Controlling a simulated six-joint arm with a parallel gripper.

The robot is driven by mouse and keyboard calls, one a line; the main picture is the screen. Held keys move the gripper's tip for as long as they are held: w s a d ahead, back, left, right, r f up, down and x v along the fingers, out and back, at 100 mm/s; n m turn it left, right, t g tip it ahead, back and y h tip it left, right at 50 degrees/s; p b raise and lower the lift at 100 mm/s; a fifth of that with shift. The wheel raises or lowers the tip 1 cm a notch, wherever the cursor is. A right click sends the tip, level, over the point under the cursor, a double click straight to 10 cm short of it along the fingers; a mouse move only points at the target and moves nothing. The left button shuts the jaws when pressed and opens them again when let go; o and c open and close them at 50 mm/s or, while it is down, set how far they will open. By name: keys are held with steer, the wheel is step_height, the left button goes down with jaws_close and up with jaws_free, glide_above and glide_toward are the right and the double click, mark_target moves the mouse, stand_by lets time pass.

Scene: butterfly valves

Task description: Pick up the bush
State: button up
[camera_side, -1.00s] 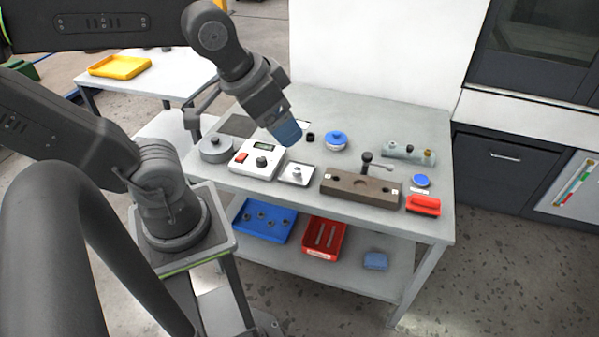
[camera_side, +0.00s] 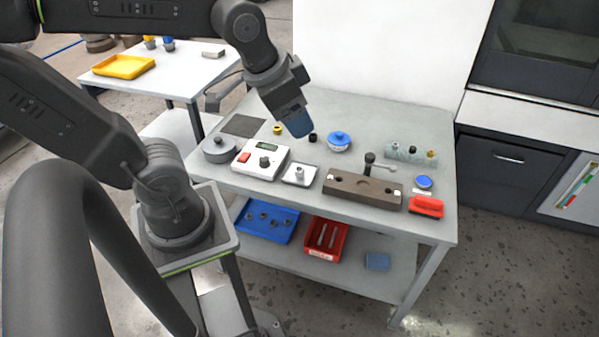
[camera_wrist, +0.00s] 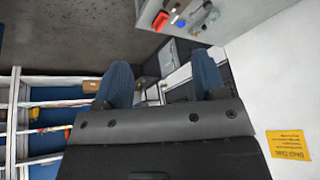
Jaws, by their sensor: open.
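Small parts that could be the bush stand on the grey workbench (camera_side: 405,125): a black ring-like part (camera_side: 313,138), a yellow one (camera_side: 277,129) and a grey one in a small white tray (camera_side: 299,174). I cannot tell which is the bush. My gripper (camera_side: 298,125), with blue fingers, is above the back of the bench, left of the black part and apart from it as far as I can tell. In the wrist view my gripper (camera_wrist: 161,82) has its two fingers spread with nothing between them; no bush is recognisable there.
A blue tray (camera_side: 266,220) and red bin (camera_side: 326,238) sit on the lower shelf.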

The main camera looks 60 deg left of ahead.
steer(key=w+a+f+m+g, duration=0.2)
steer(key=w+a+f+m, duration=0.2)
steer(key=w+a, duration=0.3)
steer(key=m+g, duration=0.3)
steer(key=m, duration=0.7)
glide_above(300, 167)
steer(key=d, duration=0.1)
steer(key=f, duration=2.8)
steer(key=shift+s+f, duration=0.15)
steer(key=shift+s, duration=0.05)
steer(key=shift+s+f, duration=0.1)
steer(key=shift+f, duration=2.95)
steer(key=c, duration=1)
